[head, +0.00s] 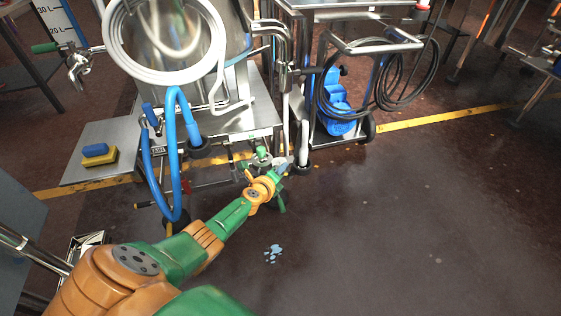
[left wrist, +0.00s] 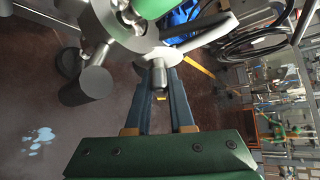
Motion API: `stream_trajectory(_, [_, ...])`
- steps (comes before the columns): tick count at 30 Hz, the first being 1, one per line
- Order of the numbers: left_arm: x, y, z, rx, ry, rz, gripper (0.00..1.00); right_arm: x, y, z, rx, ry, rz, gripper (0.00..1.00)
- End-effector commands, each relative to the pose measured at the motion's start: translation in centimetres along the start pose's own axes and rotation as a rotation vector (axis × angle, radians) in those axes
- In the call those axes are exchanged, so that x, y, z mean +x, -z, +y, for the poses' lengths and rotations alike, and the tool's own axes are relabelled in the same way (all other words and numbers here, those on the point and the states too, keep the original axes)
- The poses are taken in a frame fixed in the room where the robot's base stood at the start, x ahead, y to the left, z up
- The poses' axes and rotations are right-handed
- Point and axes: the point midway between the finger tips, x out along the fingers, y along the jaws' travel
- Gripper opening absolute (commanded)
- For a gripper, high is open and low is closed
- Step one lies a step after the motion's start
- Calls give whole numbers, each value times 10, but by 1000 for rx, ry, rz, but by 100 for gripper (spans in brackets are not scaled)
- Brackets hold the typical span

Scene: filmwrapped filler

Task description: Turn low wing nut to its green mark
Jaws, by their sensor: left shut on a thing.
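The wing nut (left wrist: 130,38) is a steel hub with stubby round arms, large at the top of the left wrist view. In the head view, the low wing nut (head: 259,162) shows small under the front of the steel cart. My left gripper (head: 282,170) reaches it from the front. In the left wrist view, my left gripper (left wrist: 160,58) has its two blue-grey fingers on either side of one arm of the nut, shut on it. My right gripper is out of view.
A steel cart with a coiled white hose (head: 218,55) stands behind the nut. A blue hose (head: 145,165) hangs to its left. A yellow and blue sponge (head: 98,155) lies on a side shelf. Open floor with a pale blue spill (head: 273,253) lies in front.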

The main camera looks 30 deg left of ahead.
Motion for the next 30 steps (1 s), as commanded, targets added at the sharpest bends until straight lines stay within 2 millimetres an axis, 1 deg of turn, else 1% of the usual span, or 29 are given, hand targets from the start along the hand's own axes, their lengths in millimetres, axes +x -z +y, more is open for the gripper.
stream_trajectory(1, [-4,-2,-8,26,-29,5,0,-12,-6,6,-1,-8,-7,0])
stream_trajectory(4, [-3,-1,-6,86,-87,5,0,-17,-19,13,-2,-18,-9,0])
stream_trajectory(9, [-1,1,-4,169,-170,4,0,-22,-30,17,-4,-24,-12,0])
stream_trajectory(18, [0,2,0,263,-262,4,0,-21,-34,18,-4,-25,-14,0])
stream_trajectory(30, [-1,1,0,296,-293,3,0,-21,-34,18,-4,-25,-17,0])
